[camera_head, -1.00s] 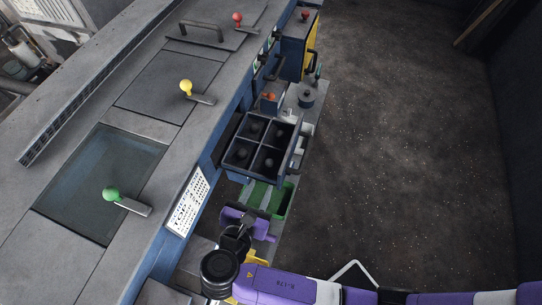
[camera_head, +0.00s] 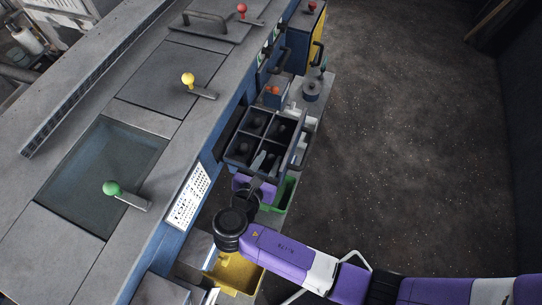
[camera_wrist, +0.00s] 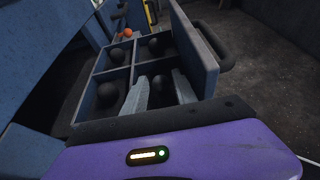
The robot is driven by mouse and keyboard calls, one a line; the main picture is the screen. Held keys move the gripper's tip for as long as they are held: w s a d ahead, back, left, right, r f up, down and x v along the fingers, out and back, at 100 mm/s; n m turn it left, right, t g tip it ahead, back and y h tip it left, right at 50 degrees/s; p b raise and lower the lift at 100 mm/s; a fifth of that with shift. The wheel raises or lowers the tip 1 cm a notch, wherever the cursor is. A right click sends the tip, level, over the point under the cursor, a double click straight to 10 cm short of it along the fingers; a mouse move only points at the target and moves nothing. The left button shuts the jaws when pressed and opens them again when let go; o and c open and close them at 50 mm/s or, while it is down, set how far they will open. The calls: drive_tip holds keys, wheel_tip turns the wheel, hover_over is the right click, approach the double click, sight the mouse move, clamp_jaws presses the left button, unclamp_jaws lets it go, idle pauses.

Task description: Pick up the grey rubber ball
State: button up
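An open drawer (camera_head: 228,158) with a dark two-by-two divided tray sticks out from the machine's side. In the head view my gripper (camera_head: 262,160) is over the drawer's near end.
The drawer's right front wall carries a dark handle (camera_wrist: 214,45). A green bin (camera_head: 287,192) and a yellow bin (camera_head: 236,272) stand below. An orange ball (camera_wrist: 127,32) is beyond the drawer. The machine (camera_head: 170,215) borders the left; open floor (camera_head: 420,150) lies right.

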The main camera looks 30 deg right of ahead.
drive_tip(key=shift+w+d, duration=0.1)
drive_tip(key=shift+d, duration=0.05)
clamp_jaws()
idle(0.4)
